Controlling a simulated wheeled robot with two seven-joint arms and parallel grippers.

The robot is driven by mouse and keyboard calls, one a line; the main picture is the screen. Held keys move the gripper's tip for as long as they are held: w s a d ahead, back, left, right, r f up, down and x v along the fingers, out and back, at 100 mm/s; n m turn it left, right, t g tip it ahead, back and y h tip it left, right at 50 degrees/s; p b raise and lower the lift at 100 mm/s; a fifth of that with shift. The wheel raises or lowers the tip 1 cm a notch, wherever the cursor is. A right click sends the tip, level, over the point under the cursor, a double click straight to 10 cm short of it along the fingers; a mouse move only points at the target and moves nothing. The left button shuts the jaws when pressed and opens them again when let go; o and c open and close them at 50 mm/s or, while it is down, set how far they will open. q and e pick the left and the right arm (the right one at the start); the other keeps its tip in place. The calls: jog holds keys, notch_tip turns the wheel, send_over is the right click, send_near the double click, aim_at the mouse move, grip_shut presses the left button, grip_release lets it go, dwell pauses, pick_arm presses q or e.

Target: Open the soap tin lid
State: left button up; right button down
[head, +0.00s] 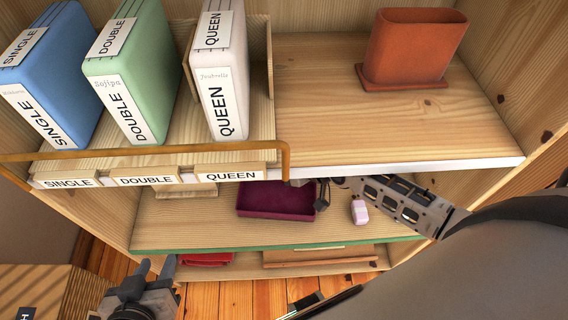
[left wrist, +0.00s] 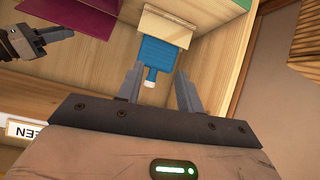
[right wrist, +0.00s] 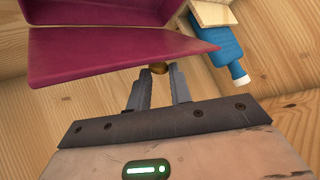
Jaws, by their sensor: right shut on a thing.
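The soap tin (head: 272,202) is a magenta box on the middle shelf. In the right wrist view the tin (right wrist: 95,10) shows a magenta panel (right wrist: 110,52) standing apart from its body at an angle, with a dark gap between them. In the head view the right gripper (head: 318,190) is beside the tin's right end, partly under the upper shelf edge. My left gripper (head: 156,268) is open and empty in front of the shelves; its fingers also show in the left wrist view (left wrist: 160,72).
A pale pink bar (head: 359,211) lies right of the tin. A blue bottle (left wrist: 162,52) with a white cap lies near a wooden block. Labelled boxes (head: 130,80) stand above, behind an orange rail (head: 150,151). A terracotta holder (head: 413,48) is upper right.

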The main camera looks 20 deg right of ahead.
pick_arm(q)
jog(key=shift+s, duration=0.1)
dwell(0.7)
jog(key=shift+c, duration=1.2)
jog(key=shift+d+f, duration=0.1)
jog(key=shift+d, duration=0.05)
jog(key=c, duration=0.5)
jog(key=w+d+m, duration=0.2)
jog(key=m, duration=0.1)
jog(key=w+d+r+m, duration=0.1)
jog(key=w+d+m, duration=0.2)
jog(key=w+d+m+h, duration=0.1)
jog(key=w+d+m, duration=0.1)
jog(key=m, duration=0.2)
jog(key=shift+w+d+r+t, duration=0.2)
jog(key=shift+w+t, duration=0.15)
jog(key=shift+t, duration=0.05)
grip_shut()
jog(key=s+d+f+m+g, duration=0.1)
jog(key=s+d+f+m, duration=0.2)
jog(key=d+m, duration=0.8)
jog(key=s+d+f+m+g, duration=0.1)
jog(key=s+d+f+m, duration=0.25)
jog(key=m, duration=1.45)
jog(key=w+d+f, duration=0.2)
jog(key=w+d, duration=0.3)
jog(key=w, duration=0.5)
jog(key=shift+w+d+f+h, duration=0.2)
jog(key=shift+w+f+h, duration=0.05)
jog(key=shift+f+h, duration=0.05)
